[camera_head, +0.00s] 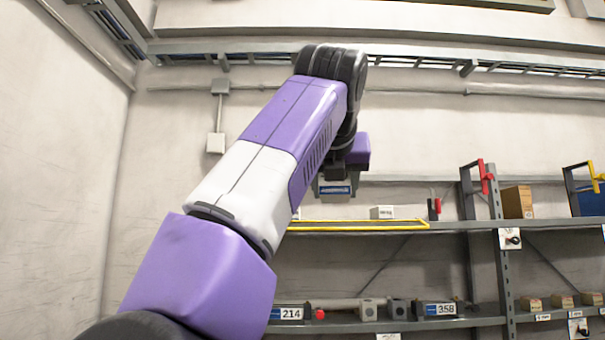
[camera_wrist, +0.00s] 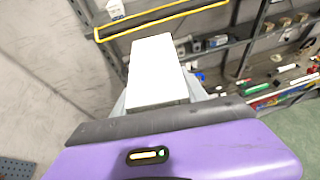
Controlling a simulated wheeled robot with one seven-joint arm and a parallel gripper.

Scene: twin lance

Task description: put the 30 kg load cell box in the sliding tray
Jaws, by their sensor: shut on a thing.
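My gripper (camera_head: 336,176) is high in front of the shelves, mostly hidden behind my own arm in the head view. It is shut on a box (camera_head: 334,188) with a blue label too small to read, so I cannot confirm it is the 30 kg load cell box. In the wrist view the pale top of the held box (camera_wrist: 155,62) stands between the fingers of my gripper (camera_wrist: 158,92). The sliding tray (camera_head: 360,225) shows as a yellow-edged strip on the upper shelf, below the box; it also shows in the wrist view (camera_wrist: 160,20), beyond the box.
A small white box (camera_head: 382,212) sits at the tray, near a red-and-black item (camera_head: 434,208). A brown box (camera_head: 517,202) stands to the right, past a grey upright (camera_head: 496,205). A wall is at left.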

